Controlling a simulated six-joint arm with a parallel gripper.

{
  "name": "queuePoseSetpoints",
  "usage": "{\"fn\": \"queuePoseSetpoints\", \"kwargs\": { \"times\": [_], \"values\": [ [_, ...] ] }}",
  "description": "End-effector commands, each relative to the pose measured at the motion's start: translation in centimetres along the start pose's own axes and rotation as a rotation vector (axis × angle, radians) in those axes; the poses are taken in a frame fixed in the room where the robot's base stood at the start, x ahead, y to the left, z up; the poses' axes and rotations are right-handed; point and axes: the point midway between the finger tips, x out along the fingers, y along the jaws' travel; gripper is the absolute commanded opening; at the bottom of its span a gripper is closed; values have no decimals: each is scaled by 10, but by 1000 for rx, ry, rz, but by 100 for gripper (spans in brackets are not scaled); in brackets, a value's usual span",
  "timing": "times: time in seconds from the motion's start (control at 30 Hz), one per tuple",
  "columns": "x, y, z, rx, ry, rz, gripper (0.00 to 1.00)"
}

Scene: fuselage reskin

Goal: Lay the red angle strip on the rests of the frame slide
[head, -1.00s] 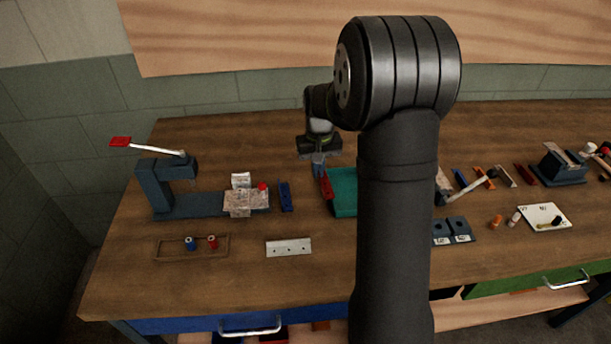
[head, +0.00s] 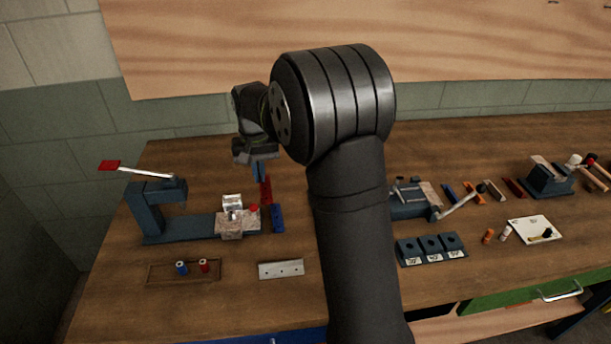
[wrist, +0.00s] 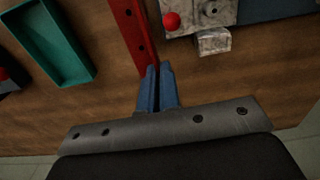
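The red angle strip (head: 266,190) is held upright-looking in the head view, beside the worn metal block with a red knob. In the wrist view, the strip (wrist: 130,35), with dark holes, runs away from my fingertips. My gripper (head: 262,165) is shut on its near end; the fingers (wrist: 158,72) show close together. What looks like the frame slide (head: 236,225) is the worn grey block on the blue-grey press base, left of the strip. In the wrist view, it (wrist: 200,18) lies right of the strip, apart from it. Its rests are not clearly visible.
A lever press (head: 150,212) stands at left. A drilled plate (head: 281,269) and a tray with two spools (head: 155,274) lie in front. A teal tray (wrist: 88,72) shows in the wrist view.

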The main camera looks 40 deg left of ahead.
Motion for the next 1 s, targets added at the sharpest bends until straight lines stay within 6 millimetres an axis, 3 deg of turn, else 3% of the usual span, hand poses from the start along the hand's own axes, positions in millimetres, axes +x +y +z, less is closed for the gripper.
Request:
{"fn": "queuePoseSetpoints", "kwargs": {
  "times": [0.03, 0.1, 0.3, 0.77, 1.0],
  "values": [
    [0, -24, -1, -3, -1, 0, 0],
    [0, -49, -2, 5, 1, 0, 0],
    [-2, -92, 0, 22, 0, 0, 0],
    [-1, -100, 1, 28, 0, 0, 0],
    [15, -100, 1, 28, -1, 1, 0]
  ]
}}
